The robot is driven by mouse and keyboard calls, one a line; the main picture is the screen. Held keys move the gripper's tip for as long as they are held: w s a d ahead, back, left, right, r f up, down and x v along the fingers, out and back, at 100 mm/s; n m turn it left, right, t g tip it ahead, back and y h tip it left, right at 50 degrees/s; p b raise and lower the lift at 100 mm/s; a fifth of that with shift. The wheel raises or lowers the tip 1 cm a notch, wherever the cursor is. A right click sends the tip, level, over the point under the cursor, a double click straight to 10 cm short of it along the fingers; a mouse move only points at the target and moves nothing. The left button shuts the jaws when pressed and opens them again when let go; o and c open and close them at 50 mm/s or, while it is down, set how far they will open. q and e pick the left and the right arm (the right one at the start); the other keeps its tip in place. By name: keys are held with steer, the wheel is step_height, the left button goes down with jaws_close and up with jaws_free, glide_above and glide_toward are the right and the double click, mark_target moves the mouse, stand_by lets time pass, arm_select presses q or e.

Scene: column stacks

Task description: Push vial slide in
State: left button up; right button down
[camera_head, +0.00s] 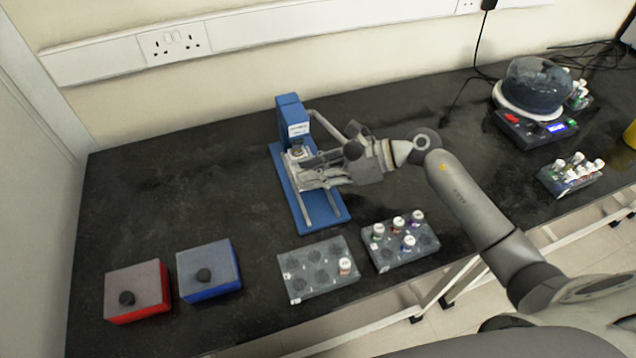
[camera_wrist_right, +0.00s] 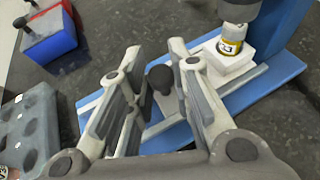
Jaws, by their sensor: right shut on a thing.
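A blue capping device (camera_head: 293,128) stands on the bench with two pale rails on its base (camera_head: 302,212). In the wrist view, a white vial slide (camera_wrist_right: 226,62) sits on the rails and carries a vial with a yellow label (camera_wrist_right: 232,40). The vial is under the device's dark head, its top hidden. My right gripper (camera_head: 302,170) reaches in from the right, low over the rails. Its fingers are shut on the slide's black knob (camera_wrist_right: 160,78), which shows between them in the wrist view. The left gripper is not in view.
A grey vial rack (camera_head: 318,287) and a fuller rack (camera_head: 412,255) stand in front. A red box (camera_head: 137,292) and a blue box (camera_head: 208,270) are at front left. A domed balance (camera_head: 535,95) and another rack (camera_head: 570,174) are at right.

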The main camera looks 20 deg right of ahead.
steer(key=shift+w+d+r, duration=0.1)
steer(key=shift+w+d, duration=0.05)
steer(key=c, duration=1.7)
jaws_free()
steer(key=o, duration=0.4)
steer(key=shift+w, duration=0.15)
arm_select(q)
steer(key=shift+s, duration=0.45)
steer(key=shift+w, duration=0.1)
arm_select(e)
steer(key=v, duration=1.1)
steer(key=shift+s+d+r, duration=0.2)
steer(key=shift+s+d, duration=0.1)
